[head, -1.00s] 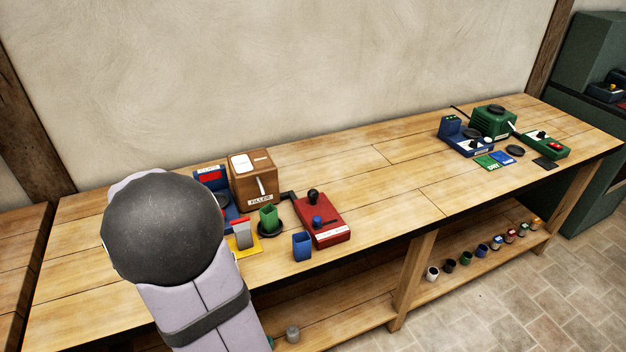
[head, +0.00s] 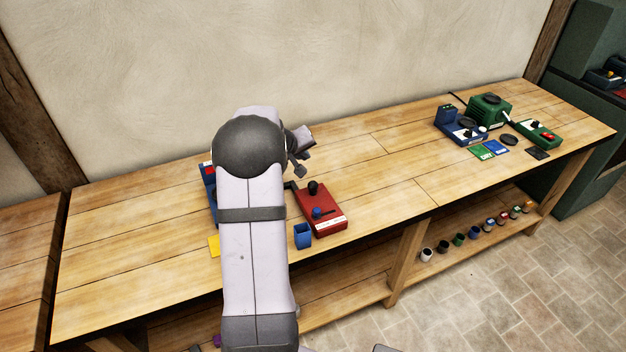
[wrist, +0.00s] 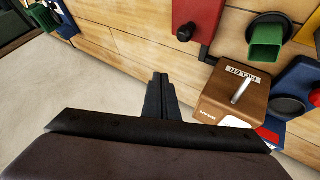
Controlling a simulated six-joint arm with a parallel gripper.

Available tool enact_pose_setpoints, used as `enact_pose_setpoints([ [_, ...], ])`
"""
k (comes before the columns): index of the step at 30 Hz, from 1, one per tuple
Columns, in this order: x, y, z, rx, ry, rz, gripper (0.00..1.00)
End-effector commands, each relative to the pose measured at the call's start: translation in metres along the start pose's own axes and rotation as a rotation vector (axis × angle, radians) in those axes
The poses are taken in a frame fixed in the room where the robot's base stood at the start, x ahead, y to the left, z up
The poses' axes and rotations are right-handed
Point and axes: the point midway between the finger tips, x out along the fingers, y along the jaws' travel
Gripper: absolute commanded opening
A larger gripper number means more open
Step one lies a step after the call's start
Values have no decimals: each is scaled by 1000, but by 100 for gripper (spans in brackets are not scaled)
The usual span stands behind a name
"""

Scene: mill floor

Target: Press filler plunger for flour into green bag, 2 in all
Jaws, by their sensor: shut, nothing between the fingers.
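The brown box labelled FILLER (wrist: 232,97), with a pale handle on its front, is to the right of my gripper (wrist: 160,80) in the wrist view. The green bag (wrist: 267,40) stands on a round black plate (wrist: 285,20) in front of the filler. In the head view my arm hides the filler and the green bag. My gripper (head: 299,168) is shut and empty, above the bench and apart from the filler. A red unit (head: 335,217) has an upright black knob (head: 313,188), also visible in the wrist view (wrist: 185,32). I cannot tell which part is the plunger.
A blue bag (head: 302,237) stands at the bench's front edge beside the red unit. A blue unit (wrist: 292,90) is beyond the filler. Green and blue machines (head: 488,110) stand far right. The middle bench is clear, and the wall (head: 300,60) is behind.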

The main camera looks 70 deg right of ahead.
Motion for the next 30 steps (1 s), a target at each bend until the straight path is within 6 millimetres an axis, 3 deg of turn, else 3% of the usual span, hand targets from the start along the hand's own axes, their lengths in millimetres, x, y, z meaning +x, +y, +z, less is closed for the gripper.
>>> enact_pose_setpoints([
  [3,7,16,1,-2,2,27,0],
  [9,10,24,1,-4,5,41,0],
  [22,13,21,3,-4,4,40,0],
  [30,30,10,15,-5,3,39,0],
])
